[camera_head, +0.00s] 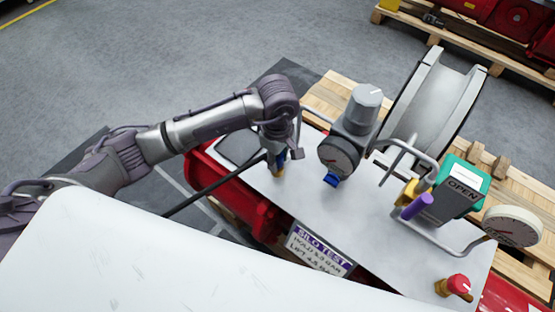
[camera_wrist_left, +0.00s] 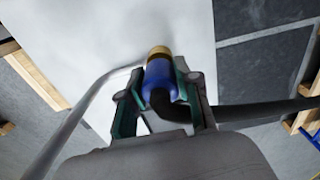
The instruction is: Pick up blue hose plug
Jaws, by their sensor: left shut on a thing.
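The blue hose plug (camera_wrist_left: 158,77) shows in the left wrist view as a blue collar with a brass-coloured end and a black hose behind it. My left gripper (camera_wrist_left: 160,92) is shut on it, with a finger on each side. In the head view, my left gripper (camera_head: 280,155) is over the left part of the white panel (camera_head: 300,195). The plug is mostly hidden there, with a bit of blue at the fingers and brass just below. I cannot tell whether its brass end is apart from the panel. My right gripper is not in view.
A black hose (camera_head: 215,183) runs left from my left gripper. A grey regulator with a gauge (camera_head: 340,155) and bent pipes stand to its right. A purple-handled valve (camera_head: 417,206), an OPEN indicator (camera_head: 462,190) and a red knob (camera_head: 458,284) are farther right.

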